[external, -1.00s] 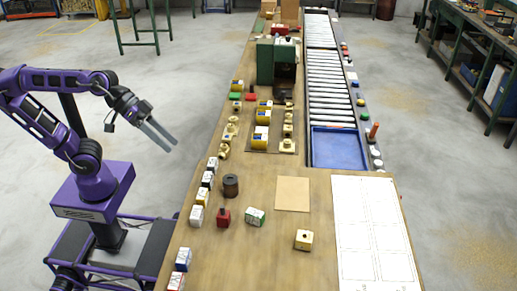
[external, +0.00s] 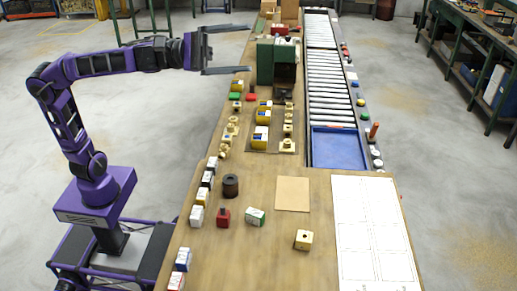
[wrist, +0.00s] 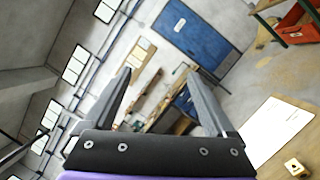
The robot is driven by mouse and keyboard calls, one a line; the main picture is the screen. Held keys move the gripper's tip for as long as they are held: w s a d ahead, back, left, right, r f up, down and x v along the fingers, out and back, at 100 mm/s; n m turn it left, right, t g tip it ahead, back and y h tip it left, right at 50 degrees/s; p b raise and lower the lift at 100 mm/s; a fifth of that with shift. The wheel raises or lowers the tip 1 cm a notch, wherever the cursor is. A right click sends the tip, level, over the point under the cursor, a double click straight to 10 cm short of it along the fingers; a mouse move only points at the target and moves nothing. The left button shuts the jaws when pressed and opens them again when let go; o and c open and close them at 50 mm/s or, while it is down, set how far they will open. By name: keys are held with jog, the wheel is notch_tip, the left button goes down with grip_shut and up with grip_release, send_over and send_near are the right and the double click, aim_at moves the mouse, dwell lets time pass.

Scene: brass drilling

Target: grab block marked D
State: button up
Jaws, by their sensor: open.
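Several small blocks stand along the left edge of the workbench, such as a white block (external: 196,216) and a blue-and-white block (external: 183,259). A green-and-white block (external: 256,217) and a tan block (external: 303,239) with a dark mark lie further in. The tan block also shows at the lower right of the wrist view (wrist: 295,167). I cannot read a letter D on any block. My gripper (external: 250,48) is open and empty, raised, pointing right, well away from the near blocks. Its fingers (wrist: 158,75) frame the room's far side in the wrist view.
A dark round piece (external: 230,186) and a red piece (external: 223,217) stand among the blocks. A green machine (external: 265,62), a blue tray (external: 340,149) and a roller conveyor (external: 328,80) lie further along. A white sheet (external: 372,235) covers the bench's near right.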

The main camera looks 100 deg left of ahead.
jog(key=w+a+f+g+y+p, duration=0.1)
jog(key=w+a+f+y, duration=0.15)
jog(key=a, duration=0.35)
jog(key=w+a+f+y, duration=0.1)
jog(key=w+a+f, duration=0.15)
jog(key=a, duration=0.35)
jog(key=w+a+f+m+g+y, duration=0.1)
jog(key=w+a+f, duration=0.15)
jog(key=f, duration=0.55)
jog(key=w+a+f+m+g+y, duration=0.1)
jog(key=w+a+f+m+g, duration=0.15)
jog(key=f, duration=0.65)
jog(key=m+g+h+p, duration=0.2)
jog(key=m+h+p, duration=0.1)
jog(key=m, duration=1.6)
send_near(301, 235)
jog(key=x, duration=0.4)
jog(key=shift+d+r, duration=0.1)
jog(key=shift+d, duration=0.15)
jog(key=shift+a+x, duration=0.1)
jog(key=shift+x, duration=1.75)
jog(key=shift+a+x, duration=0.15)
jog(key=shift+x, duration=1.7)
jog(key=shift+s, duration=0.1)
jog(key=shift+c, duration=0.3)
